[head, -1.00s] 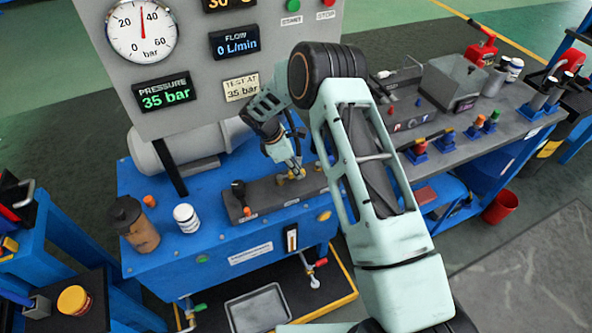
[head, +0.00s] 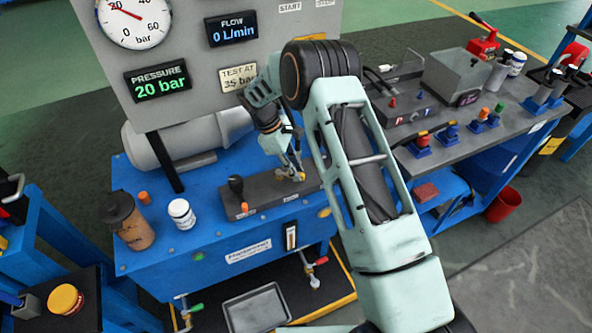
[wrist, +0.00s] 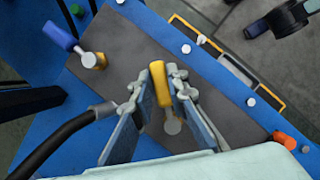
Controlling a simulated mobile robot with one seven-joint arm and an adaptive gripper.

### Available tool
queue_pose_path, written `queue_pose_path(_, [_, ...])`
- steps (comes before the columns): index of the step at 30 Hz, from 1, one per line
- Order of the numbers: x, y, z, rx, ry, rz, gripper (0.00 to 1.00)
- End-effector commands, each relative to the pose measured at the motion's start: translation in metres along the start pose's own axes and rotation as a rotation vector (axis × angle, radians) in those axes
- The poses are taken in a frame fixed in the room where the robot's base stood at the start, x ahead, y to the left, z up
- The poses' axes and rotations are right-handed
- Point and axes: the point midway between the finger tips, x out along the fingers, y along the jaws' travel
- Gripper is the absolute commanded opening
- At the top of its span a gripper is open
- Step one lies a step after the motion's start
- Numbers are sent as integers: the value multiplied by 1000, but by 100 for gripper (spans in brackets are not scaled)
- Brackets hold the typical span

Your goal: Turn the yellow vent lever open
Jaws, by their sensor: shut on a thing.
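The yellow vent lever (wrist: 161,84) stands between the two fingers of my gripper (wrist: 158,90) in the wrist view. Its handle runs up the picture from a round grey pivot. The fingers are shut on the handle, one on each side. In the head view my gripper (head: 289,166) reaches down to the dark valve block (head: 262,195) on the blue bench, with a bit of yellow (head: 298,176) at its tips. The pressure display (head: 158,82) reads 20 bar, and the dial (head: 134,16) needle points near 20.
A blue-handled lever (wrist: 60,36) sits on the same block, left of my gripper in the wrist view. A black-knobbed lever (head: 237,186), a white jar (head: 182,213) and a brown bottle (head: 129,222) are on the left of the bench. A dark hose (wrist: 60,138) runs beside my fingers.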

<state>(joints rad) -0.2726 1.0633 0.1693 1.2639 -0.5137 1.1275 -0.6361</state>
Motion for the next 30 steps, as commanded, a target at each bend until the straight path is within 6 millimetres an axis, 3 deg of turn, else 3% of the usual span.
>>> queue_pose_path(8, [-1, 0, 0, 0, 1, 1, 0])
queue_pose_path(9, [-1, 0, 0, 0, 1, 1, 17])
queue_pose_path(13, [-1, 0, 0, 0, 1, 1, 32])
queue_pose_path(25, [0, 0, 0, -4, 0, 2, 32])
queue_pose_path(30, [-2, 4, 1, -82, 0, 32, 32])
